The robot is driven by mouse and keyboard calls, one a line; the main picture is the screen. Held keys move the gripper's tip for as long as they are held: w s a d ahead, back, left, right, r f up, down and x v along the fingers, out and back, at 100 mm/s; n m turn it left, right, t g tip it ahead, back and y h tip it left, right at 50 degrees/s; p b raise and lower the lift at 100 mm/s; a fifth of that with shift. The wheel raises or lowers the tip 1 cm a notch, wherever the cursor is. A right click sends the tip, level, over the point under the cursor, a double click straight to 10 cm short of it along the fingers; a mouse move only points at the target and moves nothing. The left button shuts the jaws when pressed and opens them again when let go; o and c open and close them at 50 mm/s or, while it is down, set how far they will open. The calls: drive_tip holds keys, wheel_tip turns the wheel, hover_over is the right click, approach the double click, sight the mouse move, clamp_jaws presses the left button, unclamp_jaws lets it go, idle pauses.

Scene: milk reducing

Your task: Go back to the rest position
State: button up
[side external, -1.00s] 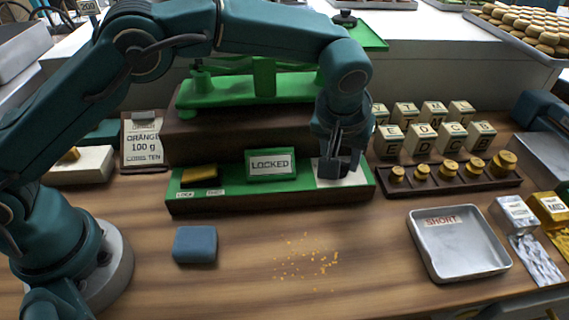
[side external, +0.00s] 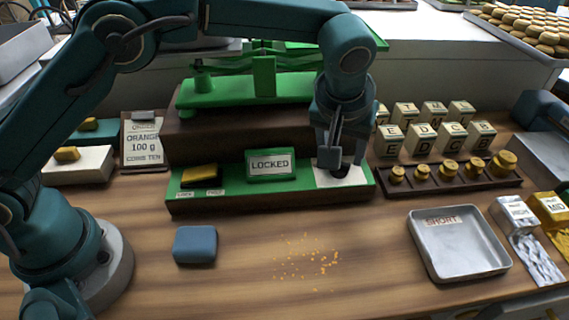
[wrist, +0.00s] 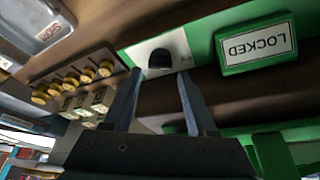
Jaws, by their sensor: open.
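My gripper (side external: 340,160) is at the right end of the green balance base (side external: 230,200), just above a white plate (side external: 352,178) with a dark knob (side external: 340,172). In the wrist view my gripper's two fingers (wrist: 160,90) are apart with nothing between them. The dark knob (wrist: 160,58) shows just beyond the fingertips there. The LOCKED sign (side external: 270,163) stands left of my gripper on the same base and also shows in the wrist view (wrist: 257,46).
Right of my gripper are lettered blocks (side external: 420,140) and a dark rack (side external: 455,181) of brass weights. A metal tray (side external: 458,245) marked SHORT is at front right. A blue block (side external: 195,245) and orange crumbs (side external: 308,262) lie on the table. The green balance (side external: 235,92) stands behind.

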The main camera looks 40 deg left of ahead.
drive_tip(key=shift+v, duration=1.1)
drive_tip(key=shift+a+r, duration=0.15)
drive_tip(key=s+a+r+m, duration=0.2)
drive_tip(key=s+a+r, duration=0.6)
drive_tip(key=a, duration=0.3)
drive_tip(key=s+a+f, duration=0.1)
drive_tip(key=s+a, duration=0.1)
drive_tip(key=s, duration=0.4)
drive_tip(key=s+a+f+m+t+h, duration=0.1)
drive_tip(key=s+a+f, duration=0.1)
drive_tip(key=s, duration=0.5)
drive_tip(key=shift+s+a, duration=0.2)
drive_tip(key=shift+a, duration=0.5)
